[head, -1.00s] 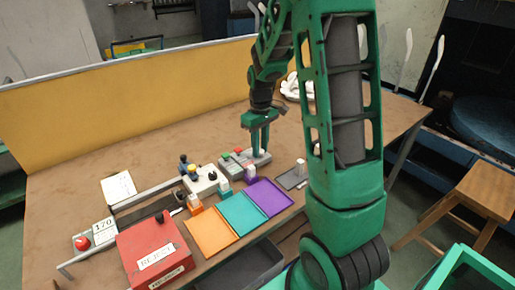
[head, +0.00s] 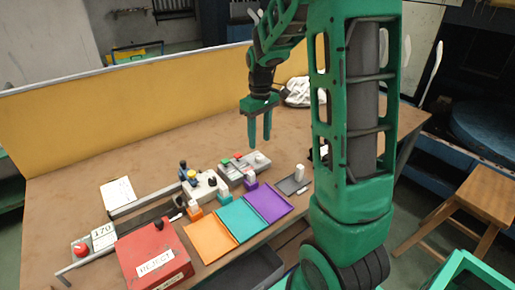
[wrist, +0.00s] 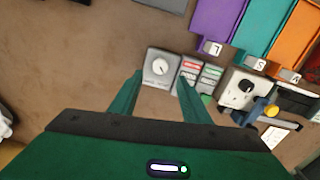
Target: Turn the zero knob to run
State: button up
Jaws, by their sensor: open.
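Two dials are in view, and I cannot read which is the zero knob. A pale round knob (wrist: 160,66) with a pointer line sits on a grey box (wrist: 164,88); it also shows in the head view (head: 259,157). A black knob (wrist: 246,86) sits on a white box (wrist: 233,101) and also shows in the head view (head: 212,182). My gripper (head: 260,144) is open and empty, above the grey box. In the wrist view its fingers (wrist: 160,77) spread on either side of the pale knob, apart from it.
Red (wrist: 190,66) and green (wrist: 212,72) labelled controls lie beside the pale knob. Purple (head: 266,201), teal (head: 240,220) and orange (head: 209,240) trays lie in front. A red reject box (head: 152,253) stands front left. The table's back is mostly clear.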

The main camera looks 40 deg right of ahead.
jog(key=shift+r, duration=2.05)
